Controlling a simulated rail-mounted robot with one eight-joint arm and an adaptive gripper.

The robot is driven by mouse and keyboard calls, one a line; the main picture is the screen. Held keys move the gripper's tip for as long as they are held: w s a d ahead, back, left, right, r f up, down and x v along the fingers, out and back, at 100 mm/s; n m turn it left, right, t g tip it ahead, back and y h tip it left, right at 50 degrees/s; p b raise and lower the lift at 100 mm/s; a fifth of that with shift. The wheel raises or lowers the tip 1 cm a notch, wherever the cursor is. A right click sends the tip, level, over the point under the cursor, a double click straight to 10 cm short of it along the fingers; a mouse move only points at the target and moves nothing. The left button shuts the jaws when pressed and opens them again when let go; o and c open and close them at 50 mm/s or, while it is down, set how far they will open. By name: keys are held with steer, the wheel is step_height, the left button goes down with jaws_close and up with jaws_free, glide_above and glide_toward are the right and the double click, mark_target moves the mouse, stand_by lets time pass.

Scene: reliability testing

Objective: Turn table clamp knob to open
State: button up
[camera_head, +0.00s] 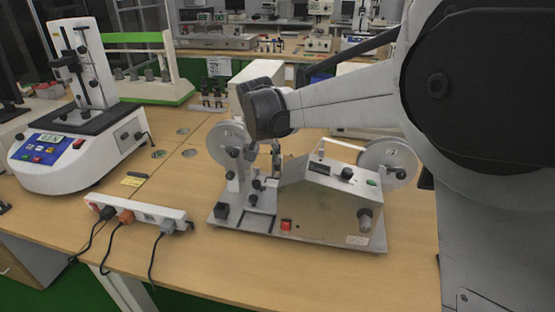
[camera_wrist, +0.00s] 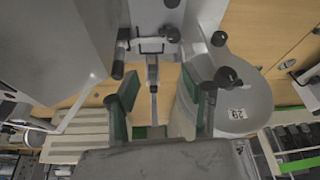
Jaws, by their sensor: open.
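The grey testing machine (camera_head: 325,205) stands on the wooden table with a clamp fixture (camera_head: 262,195) at its left end. Several black knobs show there, among them an upper knob (camera_head: 234,152) and a lower one (camera_head: 257,184). I cannot tell which is the table clamp knob. My gripper (camera_head: 275,150) is above the fixture, pointing down, partly hidden by my wrist. In the wrist view my gripper (camera_wrist: 158,92) is open and empty, its green-padded fingers apart with a metal bar of the machine between them in the picture. Black knobs (camera_wrist: 225,77) and (camera_wrist: 219,38) show right of it.
Round numbered discs (camera_head: 228,143) and (camera_head: 388,160) flank the machine. A power strip (camera_head: 140,212) with cords lies at the front left. A white instrument with a blue panel (camera_head: 45,148) stands at the far left. The front table area (camera_head: 260,275) is clear.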

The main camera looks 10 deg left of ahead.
mark_target(256, 182)
steer(key=a+x, duration=0.1)
steer(key=x, duration=0.4)
steer(key=a+b+x, duration=0.1)
steer(key=x, duration=0.4)
steer(key=a+x, duration=0.1)
steer(key=x, duration=0.5)
steer(key=shift+s+f, duration=0.1)
steer(key=shift+s, duration=0.25)
steer(key=shift+c, duration=0.5)
jaws_close()
steer(key=shift+n+b, duration=0.3)
steer(key=shift+d+n+y+b, duration=0.15)
steer(key=shift+n+y+b, duration=0.25)
steer(key=shift+n, duration=0.4)
steer(key=shift+n+g+y+b, duration=0.4)
steer(key=shift+n+g+y, duration=0.15)
steer(key=shift+n, duration=1.35)
